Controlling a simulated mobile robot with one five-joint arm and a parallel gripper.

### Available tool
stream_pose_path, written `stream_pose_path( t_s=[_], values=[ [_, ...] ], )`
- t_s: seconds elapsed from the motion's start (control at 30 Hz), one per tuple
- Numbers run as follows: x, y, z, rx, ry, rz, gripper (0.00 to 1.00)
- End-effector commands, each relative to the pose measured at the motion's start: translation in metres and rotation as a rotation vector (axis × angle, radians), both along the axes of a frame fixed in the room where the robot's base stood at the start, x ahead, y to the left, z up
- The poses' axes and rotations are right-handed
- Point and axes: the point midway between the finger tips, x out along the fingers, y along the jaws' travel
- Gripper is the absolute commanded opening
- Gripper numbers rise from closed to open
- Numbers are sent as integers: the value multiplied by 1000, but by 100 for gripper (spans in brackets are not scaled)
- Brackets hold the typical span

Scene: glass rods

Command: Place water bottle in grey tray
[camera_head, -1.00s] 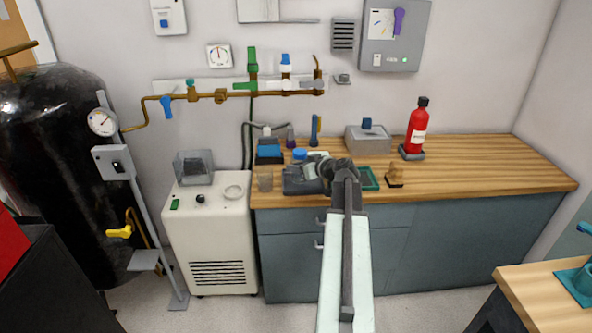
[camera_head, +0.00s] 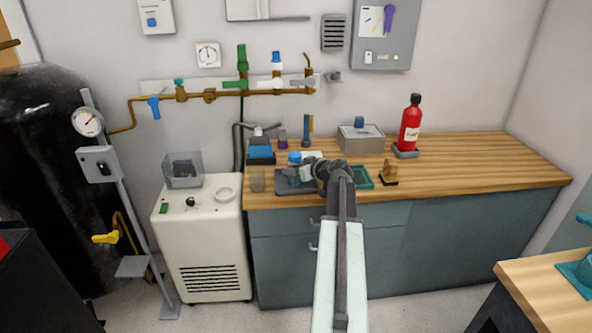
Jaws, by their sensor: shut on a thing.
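The water bottle (camera_head: 294,159) shows its blue cap just left of my gripper and looks upright. Its clear bluish lower part is partly covered by my gripper. The grey tray (camera_head: 284,188) lies at the front edge of the wooden counter, left of my arm. The bottle stands in or just above the tray; I cannot tell if its base touches. My gripper (camera_head: 303,172) is shut on the bottle from the right side. My wrist hides the tray's right part.
A green-rimmed tray (camera_head: 363,178) and a wooden block (camera_head: 390,174) are to the right. A grey box (camera_head: 361,139) and a red bottle (camera_head: 410,128) stand behind. The counter's right part is clear.

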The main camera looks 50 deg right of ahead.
Motion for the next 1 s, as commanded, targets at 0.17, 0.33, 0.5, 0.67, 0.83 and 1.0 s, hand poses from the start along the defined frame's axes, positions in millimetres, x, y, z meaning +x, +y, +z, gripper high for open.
stream_pose_path(
  t_s=[0.17,0.33,0.5,0.67,0.83,1.0],
  values=[
    [-1,-1,-1,0,0,-1,79],
    [-1,-1,-1,0,0,-2,79],
    [-7,-1,7,0,0,-3,79],
    [-41,4,23,1,0,-6,79],
    [-80,7,39,0,0,-7,79],
    [-105,9,47,0,0,-4,79]
  ],
)
